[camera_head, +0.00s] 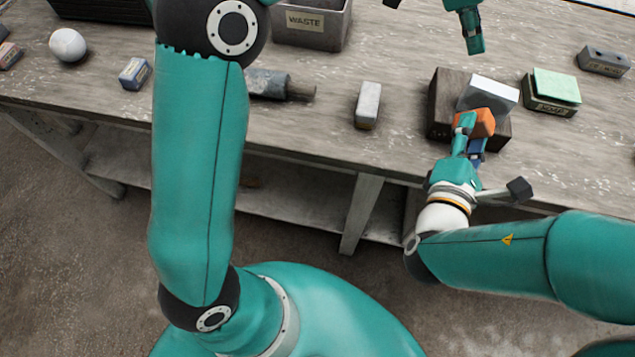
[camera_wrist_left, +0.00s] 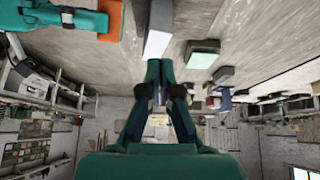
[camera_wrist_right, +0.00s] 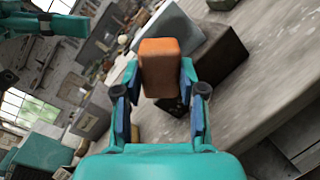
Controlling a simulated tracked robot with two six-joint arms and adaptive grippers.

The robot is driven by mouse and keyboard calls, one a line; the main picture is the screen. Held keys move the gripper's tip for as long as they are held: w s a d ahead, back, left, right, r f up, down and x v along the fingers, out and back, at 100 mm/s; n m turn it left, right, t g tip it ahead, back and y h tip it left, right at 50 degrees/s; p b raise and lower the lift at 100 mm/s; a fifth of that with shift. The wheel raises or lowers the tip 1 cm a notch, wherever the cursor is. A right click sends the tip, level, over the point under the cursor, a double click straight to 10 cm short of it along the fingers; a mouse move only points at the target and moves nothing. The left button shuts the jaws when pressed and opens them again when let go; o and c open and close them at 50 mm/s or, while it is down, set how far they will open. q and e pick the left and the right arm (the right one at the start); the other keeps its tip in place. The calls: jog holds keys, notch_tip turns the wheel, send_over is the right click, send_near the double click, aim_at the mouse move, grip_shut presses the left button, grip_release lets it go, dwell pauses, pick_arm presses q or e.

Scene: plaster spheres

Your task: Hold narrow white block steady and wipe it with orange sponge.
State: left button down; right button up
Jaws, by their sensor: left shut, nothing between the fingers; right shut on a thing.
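The narrow white block (camera_head: 488,94) lies on a dark brown block (camera_head: 444,108) on the workbench. The white block also shows in the left wrist view (camera_wrist_left: 159,28) and, partly behind the sponge, in the right wrist view (camera_wrist_right: 172,28). My right gripper (camera_head: 472,128) is shut on the orange sponge (camera_head: 484,121), which sits at the near side of the white block. I cannot tell whether they touch. The sponge fills the fingers in the right wrist view (camera_wrist_right: 159,68). My left gripper (camera_head: 475,46) is shut and empty, apart from the white block on its far side.
A box with a green top (camera_head: 555,86) stands right of the dark block, with a grey block (camera_head: 604,60) beyond. A pale block with a tan end (camera_head: 367,104) lies to the left. The bench's front edge is close.

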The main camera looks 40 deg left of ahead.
pick_arm(q)
jog(key=shift+a+r, duration=0.15)
jog(key=shift+r, duration=0.1)
jog(key=v, duration=1.1)
jog(key=shift+s+a+r, duration=0.15)
jog(key=shift+a+r, duration=0.05)
jog(key=shift+r, duration=0.1)
dwell(0.5)
